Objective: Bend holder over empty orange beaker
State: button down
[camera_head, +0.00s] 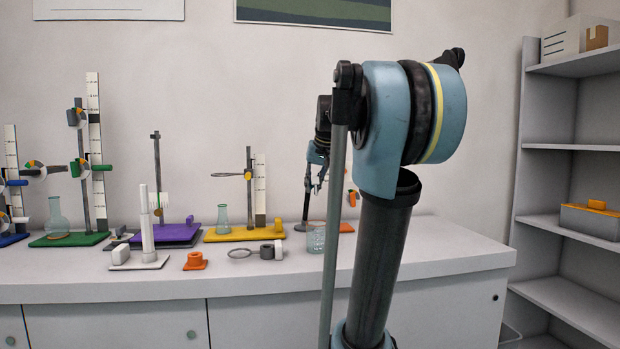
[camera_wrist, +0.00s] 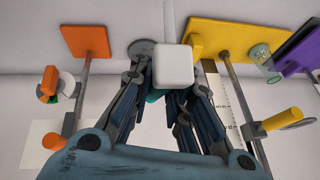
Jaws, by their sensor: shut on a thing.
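My gripper (camera_head: 316,180) is small and partly hidden behind my arm in the head view. In the wrist view its fingers (camera_wrist: 172,85) close around a white rounded block (camera_wrist: 173,66), which looks like a grip piece of the holder; the rest of that piece is hard to make out. A clear beaker (camera_head: 316,240) stands on the bench below my gripper and looks empty. An orange stand base (camera_head: 346,228) is behind it, mostly hidden by my arm; it also shows in the wrist view (camera_wrist: 86,41). I see no beaker in the wrist view beside it.
A yellow stand (camera_head: 232,235) with a flask (camera_head: 223,218) is left of the beaker. A purple stand (camera_head: 166,233), green stand (camera_head: 70,240) and blue stand (camera_head: 12,239) lie farther left. A grey ring piece (camera_head: 240,253), orange block (camera_head: 195,262) and white stand (camera_head: 147,258) are in front.

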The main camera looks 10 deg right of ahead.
jog(key=shift+s+f+t, duration=0.4)
jog(key=shift+f+t, duration=0.3)
jog(key=shift+f, duration=0.05)
jog(key=shift+s+f+t, duration=0.15)
jog(key=shift+f+t, duration=0.3)
jog(key=shift+t, duration=0.05)
jog(key=shift+s+f+t, duration=0.2)
jog(key=shift+f+t, duration=0.5)
jog(key=c, duration=1.4)
grip_release()
jog(key=shift+s+r, duration=0.1)
